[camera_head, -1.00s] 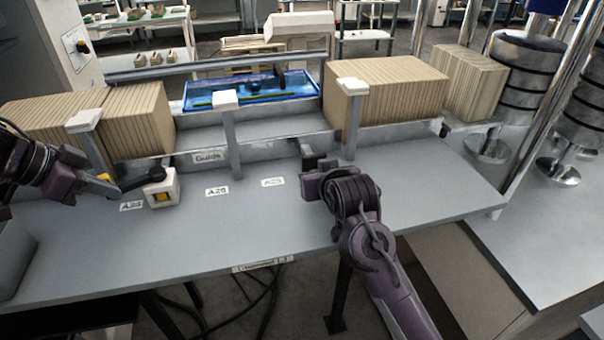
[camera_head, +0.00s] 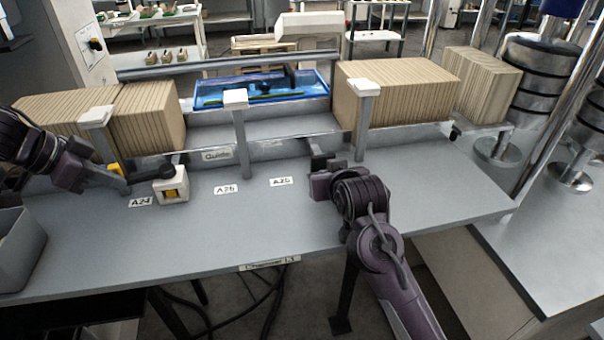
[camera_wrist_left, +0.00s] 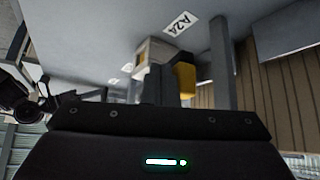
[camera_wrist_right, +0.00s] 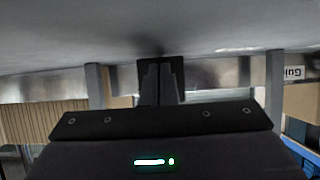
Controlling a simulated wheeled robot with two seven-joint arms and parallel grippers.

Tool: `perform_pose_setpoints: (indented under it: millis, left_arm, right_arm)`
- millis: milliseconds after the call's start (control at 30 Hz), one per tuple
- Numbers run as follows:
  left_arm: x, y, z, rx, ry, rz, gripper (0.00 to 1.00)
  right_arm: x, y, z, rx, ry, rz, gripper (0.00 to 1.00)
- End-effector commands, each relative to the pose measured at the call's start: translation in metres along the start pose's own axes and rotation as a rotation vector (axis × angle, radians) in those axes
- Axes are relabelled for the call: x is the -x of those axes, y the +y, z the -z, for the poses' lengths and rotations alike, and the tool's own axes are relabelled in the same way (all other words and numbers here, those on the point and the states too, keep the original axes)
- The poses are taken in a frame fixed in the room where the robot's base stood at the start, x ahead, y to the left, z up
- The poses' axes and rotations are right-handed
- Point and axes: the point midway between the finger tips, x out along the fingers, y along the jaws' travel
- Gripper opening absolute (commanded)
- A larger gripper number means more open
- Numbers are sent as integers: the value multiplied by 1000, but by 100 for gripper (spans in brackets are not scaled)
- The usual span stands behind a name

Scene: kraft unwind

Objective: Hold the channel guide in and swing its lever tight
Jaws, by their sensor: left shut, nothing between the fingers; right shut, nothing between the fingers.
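The rail labelled Guide (camera_head: 217,155) runs along the back of the grey bench, with upright white-capped posts. The left post (camera_head: 97,118) has a yellow piece (camera_head: 115,168) near its foot, and a dark lever with a black ball knob (camera_head: 166,171) reaches right from there. My left gripper (camera_head: 122,184) is shut by that post's foot, close to the lever; contact is unclear. The yellow piece also shows in the left wrist view (camera_wrist_left: 185,80). My right gripper (camera_head: 318,160) is shut and empty, just left of the right post (camera_head: 362,120); its fingers show in the right wrist view (camera_wrist_right: 161,82).
A cream block with a yellow inset (camera_head: 171,190) stands behind label A24 (camera_head: 140,202). Labels A26 (camera_head: 226,189) and A25 (camera_head: 281,182) lie farther right. Brown board stacks (camera_head: 400,95) stand behind the rail. A grey bin (camera_head: 18,255) is at front left.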

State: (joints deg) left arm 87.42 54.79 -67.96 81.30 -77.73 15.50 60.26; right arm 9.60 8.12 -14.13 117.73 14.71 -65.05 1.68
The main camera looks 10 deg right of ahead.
Motion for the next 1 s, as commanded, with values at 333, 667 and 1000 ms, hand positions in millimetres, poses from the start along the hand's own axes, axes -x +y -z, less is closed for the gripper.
perform_pose_setpoints:
  millis: [333,667,1000]
  left_arm:
    - [0,-4,1,0,1,1,0]
    - [-1,-13,2,0,0,1,0]
    - [-1,-13,2,0,0,1,0]
  right_arm:
    - [0,0,1,-1,2,-1,0]
    - [1,0,0,0,2,-1,0]
    - [18,0,-10,1,1,-1,0]
